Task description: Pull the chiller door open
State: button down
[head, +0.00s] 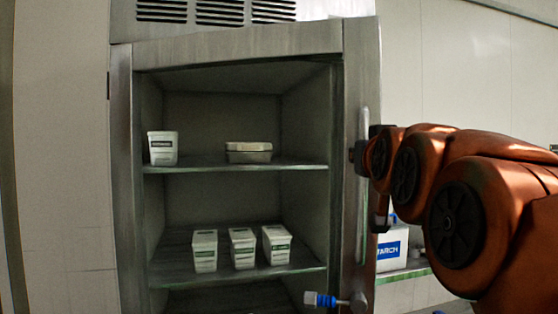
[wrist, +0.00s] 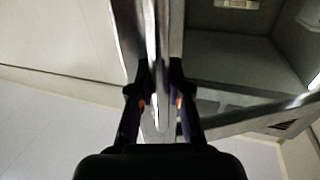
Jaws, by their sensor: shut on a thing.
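The chiller (head: 225,45) is a tall metal cabinet in the middle of the head view, with its shelves in sight. A long vertical bar handle (head: 364,235) runs down the metal upright on its right side. My gripper (wrist: 160,92) is shut on the handle, which runs between its two dark fingers in the wrist view (wrist: 151,35). In the head view my wrist and arm hide part of the handle and the fingertips.
White tubs (head: 242,250) and a lidded container (head: 249,153) stand on the chiller shelves. A blue-and-white fitting (head: 320,299) sticks out low at the front. A starch box (head: 391,250) stands on a surface at right, behind my arm.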

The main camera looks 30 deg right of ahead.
jog(key=shift+s+a+h, duration=0.3)
jog(key=shift+s+a, duration=0.3)
jog(key=shift+a, duration=0.1)
jog(key=c, duration=1.1)
grip_release()
jog(key=shift+r, duration=0.2)
send_near(364, 96)
jog(key=shift+w+d+f, duration=0.1)
jog(key=shift+w+d, duration=0.1)
jog(key=shift+w, duration=0.55)
jog(key=shift+w+d+f, duration=0.15)
jog(key=shift+w+d, duration=0.05)
jog(key=shift+w, duration=0.5)
jog(key=shift+w+d+f, duration=0.1)
jog(key=shift+w+d, duration=0.1)
jog(key=shift+w, duration=0.55)
